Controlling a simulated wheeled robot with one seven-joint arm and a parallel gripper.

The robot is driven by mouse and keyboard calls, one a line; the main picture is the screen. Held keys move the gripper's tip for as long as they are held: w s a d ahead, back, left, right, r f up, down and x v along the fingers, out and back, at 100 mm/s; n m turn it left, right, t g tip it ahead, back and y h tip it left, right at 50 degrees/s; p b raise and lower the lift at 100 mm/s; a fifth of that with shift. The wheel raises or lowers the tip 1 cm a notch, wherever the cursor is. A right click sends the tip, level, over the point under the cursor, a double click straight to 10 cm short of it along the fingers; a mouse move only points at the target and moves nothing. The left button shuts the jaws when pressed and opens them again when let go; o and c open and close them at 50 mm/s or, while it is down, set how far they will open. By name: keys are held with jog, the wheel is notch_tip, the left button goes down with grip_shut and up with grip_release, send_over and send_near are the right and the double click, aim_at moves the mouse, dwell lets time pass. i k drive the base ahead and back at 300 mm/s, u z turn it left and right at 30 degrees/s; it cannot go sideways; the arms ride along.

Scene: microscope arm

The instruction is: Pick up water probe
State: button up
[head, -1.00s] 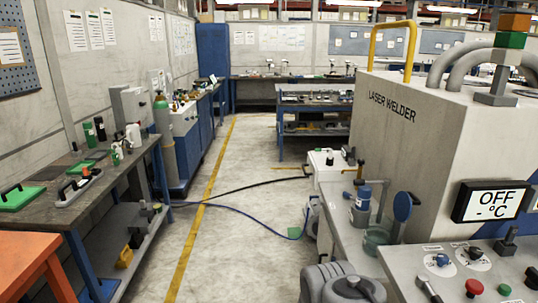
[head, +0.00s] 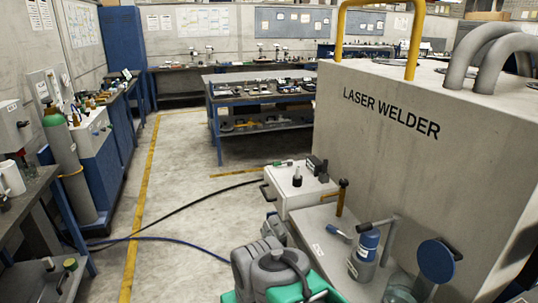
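I cannot single out a water probe for certain in the head view. Several small tools are on the units beside the laser welder (head: 415,160). A small black upright piece (head: 297,177) stands on a white box unit (head: 300,197), with a thin green-ended tool (head: 283,163) behind it. A blue-handled tool (head: 339,232) lies on the grey side shelf (head: 315,235), near a hammer-like tool (head: 341,197) standing upright. A blue-topped bottle (head: 366,252) stands further right. My gripper is not in view.
A grey canister (head: 270,272) in a green tray stands at the bottom centre. A black hose (head: 190,208) and a blue hose (head: 180,240) cross the floor. A workbench (head: 255,98) stands ahead. A gas cylinder (head: 62,150) is at left. The aisle floor (head: 175,170) is otherwise open.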

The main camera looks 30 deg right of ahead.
aim_at(325, 161)
jog(key=i, duration=2.45)
jog(key=z, duration=0.7)
jog(key=i, duration=1)
